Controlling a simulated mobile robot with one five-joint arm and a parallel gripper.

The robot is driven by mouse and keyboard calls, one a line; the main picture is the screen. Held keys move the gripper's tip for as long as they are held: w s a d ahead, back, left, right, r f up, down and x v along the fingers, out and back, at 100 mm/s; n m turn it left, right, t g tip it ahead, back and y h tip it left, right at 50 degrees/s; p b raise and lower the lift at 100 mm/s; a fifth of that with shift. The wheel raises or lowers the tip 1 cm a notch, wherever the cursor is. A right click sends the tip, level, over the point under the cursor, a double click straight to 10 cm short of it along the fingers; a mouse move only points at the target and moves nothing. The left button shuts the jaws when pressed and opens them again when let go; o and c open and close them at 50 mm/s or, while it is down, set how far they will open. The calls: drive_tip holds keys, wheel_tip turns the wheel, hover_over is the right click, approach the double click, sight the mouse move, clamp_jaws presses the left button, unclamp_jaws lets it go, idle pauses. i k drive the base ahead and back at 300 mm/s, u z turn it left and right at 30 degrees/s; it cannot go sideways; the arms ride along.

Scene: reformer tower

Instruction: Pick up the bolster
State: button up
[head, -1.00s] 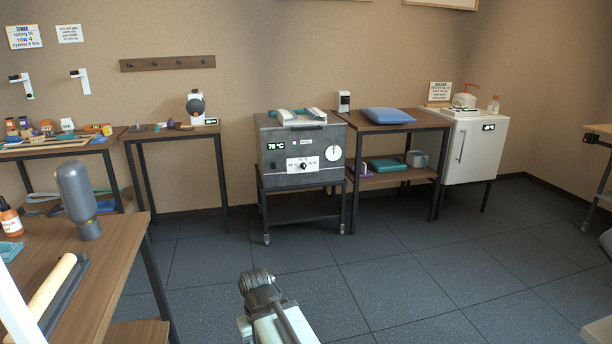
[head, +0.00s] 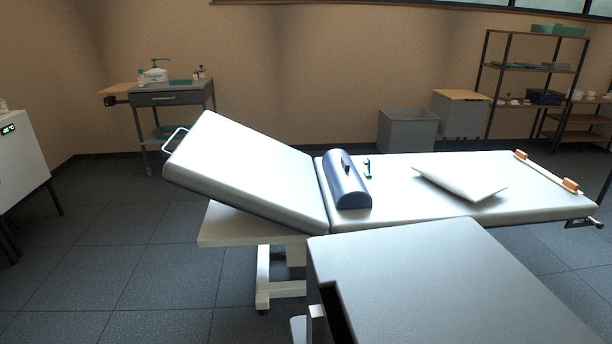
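The bolster (head: 345,183) is a dark blue half-round cushion. It lies flat side down across the white treatment table (head: 400,166), at the foot of the raised backrest (head: 245,165). A small dark object seems to sit on or just behind its top. My gripper cannot be made out in this view, so its state and its place relative to the bolster do not show.
A white pillow (head: 461,182) and a small teal-and-dark item (head: 367,169) lie right of the bolster. A large grey flat-topped block (head: 440,280) fills the near right foreground, partly before the table. Open floor (head: 130,260) lies to the left.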

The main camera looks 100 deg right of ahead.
sight(348, 190)
drive_tip(key=z, duration=1.95)
